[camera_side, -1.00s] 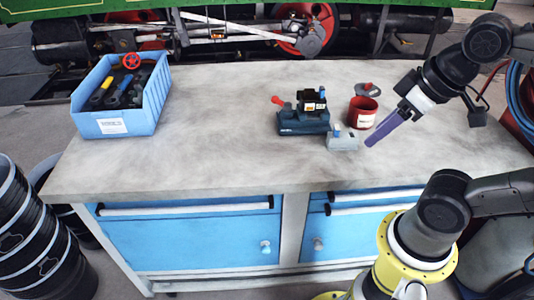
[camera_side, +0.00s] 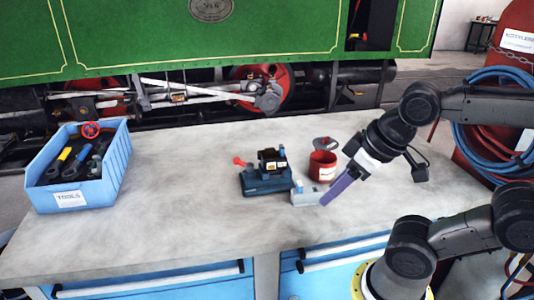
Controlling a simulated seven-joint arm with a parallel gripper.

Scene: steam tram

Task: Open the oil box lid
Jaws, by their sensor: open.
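A dark teal fitting (camera_side: 265,184) with a black top block (camera_side: 272,160), a red-knobbed lever (camera_side: 239,162) and a small blue lever stands mid-bench. A small light grey box (camera_side: 308,193) sits at its right front corner. I cannot tell for certain which of these is the oil box, and the lid edge is too small to make out. My gripper (camera_side: 326,200) points down and left, its purple fingers close to the right side of the grey box. The fingers line up in this view, so the gap between them is hidden. I see nothing held.
A red tin (camera_side: 322,167) stands just behind my gripper, with a grey and red round piece (camera_side: 325,143) behind it. A blue tool bin (camera_side: 112,170) is at the left of the bench (camera_side: 170,215). The bench between bin and fitting is clear.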

